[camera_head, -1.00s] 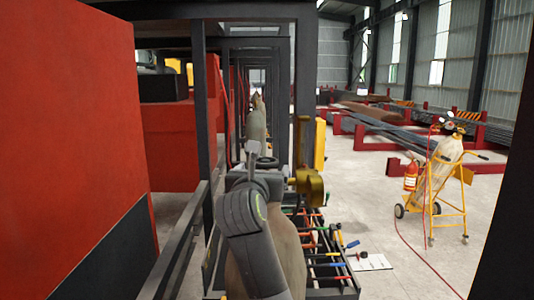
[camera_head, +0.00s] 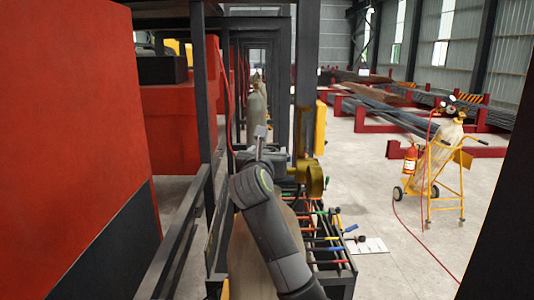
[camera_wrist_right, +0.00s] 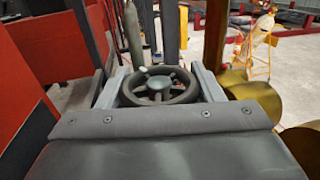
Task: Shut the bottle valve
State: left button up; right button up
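The valve's dark spoked handwheel (camera_wrist_right: 158,86) shows in the right wrist view, seen from above at a slant. My right gripper (camera_wrist_right: 160,82) has its two grey fingers apart, one on each side of the wheel, close to its rim. I cannot make out whether the fingers touch the rim. In the head view my right gripper (camera_head: 262,150) is above the tan bottle (camera_head: 245,262), and my arm hides much of the bottle. A brass fitting (camera_head: 310,178) sits to the right of the gripper. My left gripper is out of view.
A rack of coloured-handled tools (camera_head: 325,240) stands right of the bottle. A red block (camera_head: 65,130) and dark rails (camera_head: 185,235) bound the left side. A yellow cart with a cylinder (camera_head: 440,165) stands on open floor at right. A dark post is at the right edge.

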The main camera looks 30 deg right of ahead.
jog(key=c, duration=0.3)
jog(key=shift+s+d+f+m+g+h+b, duration=0.1)
jog(key=shift+m+g+h+b, duration=0.4)
jog(key=shift+m+g+h, duration=0.4)
jog(key=shift+f+m+g+h+b, duration=0.1)
jog(key=shift+m+g+h+b, duration=0.4)
jog(key=shift+m+g+h, duration=0.4)
jog(key=shift+s+d+r+m+g+h+b, duration=0.1)
jog(key=shift+m+g+h+b, duration=0.1)
jog(key=shift+m+g+h, duration=0.3)
jog(key=shift+s+r+m+g+h+b, duration=0.1)
jog(key=shift+m+g+h+b, duration=0.15)
jog(key=shift+g, duration=0.35)
jog(key=o, duration=1)
jog(key=shift+c, duration=0.2)
